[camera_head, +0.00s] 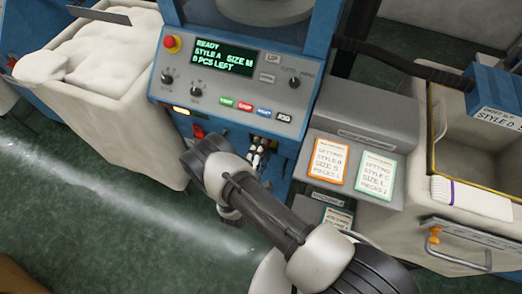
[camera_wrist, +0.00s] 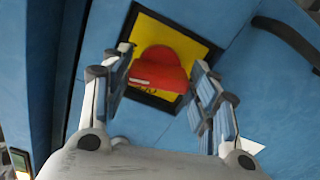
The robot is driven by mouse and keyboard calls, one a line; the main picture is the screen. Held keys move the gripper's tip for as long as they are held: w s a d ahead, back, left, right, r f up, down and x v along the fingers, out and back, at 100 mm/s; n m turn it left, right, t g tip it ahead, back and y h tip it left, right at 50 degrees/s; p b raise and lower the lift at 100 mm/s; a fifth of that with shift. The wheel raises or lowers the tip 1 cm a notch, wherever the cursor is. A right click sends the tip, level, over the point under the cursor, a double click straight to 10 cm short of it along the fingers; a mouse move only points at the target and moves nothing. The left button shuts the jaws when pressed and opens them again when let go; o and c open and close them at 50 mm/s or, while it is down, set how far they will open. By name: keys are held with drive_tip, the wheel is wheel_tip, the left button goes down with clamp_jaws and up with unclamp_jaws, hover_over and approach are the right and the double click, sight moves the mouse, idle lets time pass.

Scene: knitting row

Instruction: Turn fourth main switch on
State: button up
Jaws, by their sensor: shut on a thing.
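A red switch handle (camera_wrist: 158,70) sits on a yellow square plate (camera_wrist: 180,40) with a dark border, on a blue panel. In the wrist view my gripper (camera_wrist: 160,72) has one finger on each side of the handle and is shut on it. The handle lies roughly across the picture; I cannot read the plate's markings, so its on or off position is unclear. In the head view my arm reaches to the front of a blue machine (camera_head: 282,165) and covers part of it. The gripper's hold on the switch cannot be made out there.
The machine's grey control panel (camera_head: 225,90) has a lit display (camera_head: 223,57) reading READY and a red button (camera_head: 172,42). A bin of white cloth (camera_head: 95,50) stands at left. A grey box with cards (camera_head: 365,130) and another bin (camera_head: 470,155) stand at right. Floor at lower left is clear.

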drive_tip(key=shift+m, duration=1.2)
drive_tip(key=o, duration=1.1)
drive_tip(key=shift+c, duration=0.2)
drive_tip(key=shift+s, duration=0.1)
drive_tip(key=v, duration=1.1)
drive_tip(key=shift+s, duration=0.4)
drive_tip(key=shift+a, duration=0.1)
